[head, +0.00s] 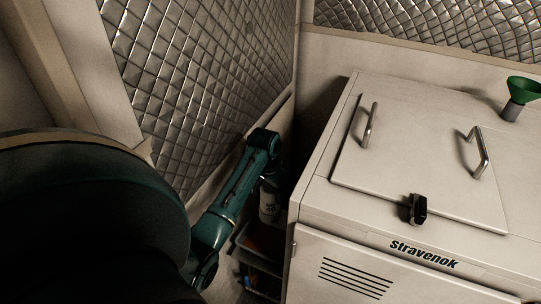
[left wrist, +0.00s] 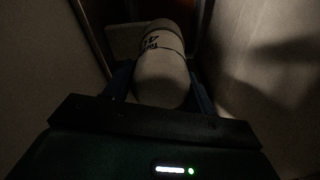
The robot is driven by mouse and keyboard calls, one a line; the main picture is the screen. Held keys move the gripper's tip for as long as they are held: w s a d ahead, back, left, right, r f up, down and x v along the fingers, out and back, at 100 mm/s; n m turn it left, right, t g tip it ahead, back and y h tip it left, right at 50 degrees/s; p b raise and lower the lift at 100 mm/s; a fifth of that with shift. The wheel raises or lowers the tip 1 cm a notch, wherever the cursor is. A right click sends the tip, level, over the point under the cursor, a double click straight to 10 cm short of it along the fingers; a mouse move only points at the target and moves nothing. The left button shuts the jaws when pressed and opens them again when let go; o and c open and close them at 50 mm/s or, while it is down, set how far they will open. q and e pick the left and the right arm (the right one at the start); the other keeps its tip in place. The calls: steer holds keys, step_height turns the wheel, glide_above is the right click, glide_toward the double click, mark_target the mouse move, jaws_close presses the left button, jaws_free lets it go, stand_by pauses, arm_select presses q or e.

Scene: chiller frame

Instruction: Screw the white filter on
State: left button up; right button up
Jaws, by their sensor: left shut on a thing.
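The white filter (head: 267,206), a pale cylinder with dark lettering, is in the narrow gap between the quilted wall and the chiller cabinet. My left gripper (head: 270,181) reaches down into this gap from above and is shut on the filter. In the left wrist view the filter (left wrist: 162,62) lies between the two dark fingers of the gripper (left wrist: 160,88). The place where the filter's far end meets anything is hidden, so I cannot tell whether it touches a mount. My right gripper is not in view.
The white chiller cabinet (head: 320,217) stands close on the right, with a two-handled lid (head: 420,160), a black latch (head: 418,208) and a green funnel (head: 523,88). The quilted metal wall (head: 205,75) bounds the left. A shelf (head: 262,262) with dim items lies below the filter. The gap is tight and dark.

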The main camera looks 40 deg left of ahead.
arm_select(q)
steer(key=shift+w+d+r, duration=0.1)
steer(key=o, duration=1)
steer(key=n, duration=0.6)
steer(key=shift+n+y, duration=0.4)
steer(key=n, duration=0.3)
steer(key=shift+a+n+g, duration=0.2)
steer(key=shift+n+g, duration=0.1)
steer(key=shift+n, duration=0.1)
steer(key=n, duration=0.4)
steer(key=shift+a+y, duration=0.2)
steer(key=shift+y, duration=0.1)
